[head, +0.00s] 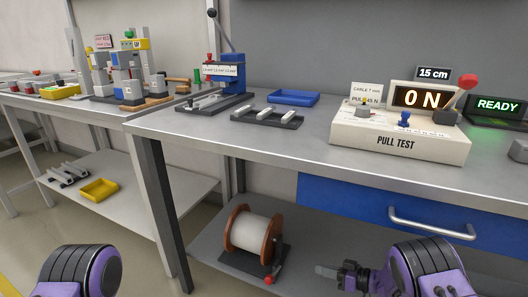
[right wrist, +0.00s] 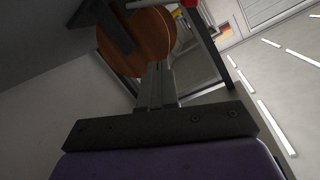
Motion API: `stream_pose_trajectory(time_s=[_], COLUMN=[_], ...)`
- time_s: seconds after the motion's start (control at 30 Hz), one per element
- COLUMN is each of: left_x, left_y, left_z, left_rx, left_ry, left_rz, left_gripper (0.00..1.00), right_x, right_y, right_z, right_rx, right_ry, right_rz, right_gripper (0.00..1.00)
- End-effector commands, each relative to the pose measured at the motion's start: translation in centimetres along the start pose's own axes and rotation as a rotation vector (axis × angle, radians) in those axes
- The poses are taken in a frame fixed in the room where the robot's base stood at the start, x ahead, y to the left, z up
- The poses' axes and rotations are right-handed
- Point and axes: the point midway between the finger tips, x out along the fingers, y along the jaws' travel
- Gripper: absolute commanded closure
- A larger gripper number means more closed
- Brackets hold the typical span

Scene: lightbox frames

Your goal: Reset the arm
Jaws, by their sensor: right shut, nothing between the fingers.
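My right gripper (head: 328,271) is low in front of the workbench, beside the lower shelf, with its fingers pointing left in the head view. In the right wrist view its two fingers (right wrist: 157,84) are together and hold nothing. A cable spool (head: 255,232) with brown flanges stands on the lower shelf, left of the right gripper. One flange also shows beyond the fingers in the right wrist view (right wrist: 140,42). Of my left arm only a purple and black link shows at the lower left of the head view; its gripper is out of view.
The workbench top (head: 300,137) carries a pull test box (head: 398,137), a blue press (head: 226,70), a blue tray (head: 293,97) and a dark rack (head: 267,117). A blue drawer (head: 400,205) is under its right part. A second bench (head: 75,108) stands at the left.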

Motion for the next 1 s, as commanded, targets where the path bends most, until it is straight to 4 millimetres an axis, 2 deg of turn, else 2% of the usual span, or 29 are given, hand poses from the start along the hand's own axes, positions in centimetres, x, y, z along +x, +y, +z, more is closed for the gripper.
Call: stream_pose_trajectory(time_s=[0.13,0.23,0.3,0.4,0.5,0.6,0.7,0.73,0.8,1.0], left_x=[0.0,0.0,0.0,0.0,0.0,0.0,0.0,0.0,-3.6,-9.7], left_y=[0.0,0.0,0.0,0.0,0.0,0.0,0.0,0.0,-0.3,-0.9], left_z=[0.0,0.0,0.0,0.0,0.0,0.0,0.0,0.0,-1.5,-4.0], left_rx=[0.000,0.000,0.000,0.000,0.000,0.000,0.000,0.000,0.000,0.000], left_ry=[0.000,0.000,0.000,0.000,0.000,0.000,0.000,0.000,-0.001,0.000], left_rz=[0.000,0.000,0.000,0.000,0.000,0.000,0.000,0.000,0.000,0.000], left_gripper=[0.06,0.06,0.06,0.06,0.06,0.06,0.06,0.06,0.06,0.06], right_x=[-3.9,-8.5,-12.0,-16.2,-19.8,-22.9,-25.4,-25.5,-26.0,-27.6], right_y=[1.5,0.1,-2.0,-5.7,-9.6,-13.6,-17.7,-19.2,-20.0,-22.6], right_z=[7.0,13.5,17.6,21.8,24.7,26.6,27.8,27.9,24.2,18.4], right_rx=[0.141,0.275,0.360,0.459,0.539,0.610,0.677,0.695,0.687,0.687], right_ry=[0.074,0.009,-0.070,-0.188,-0.295,-0.391,-0.473,-0.499,-0.478,-0.476], right_rz=[0.428,0.738,0.913,1.095,1.224,1.327,1.400,1.389,1.387,1.386], right_gripper=[1.00,1.00,1.00,1.00,1.00,1.00,1.00,1.00,1.00,1.00])
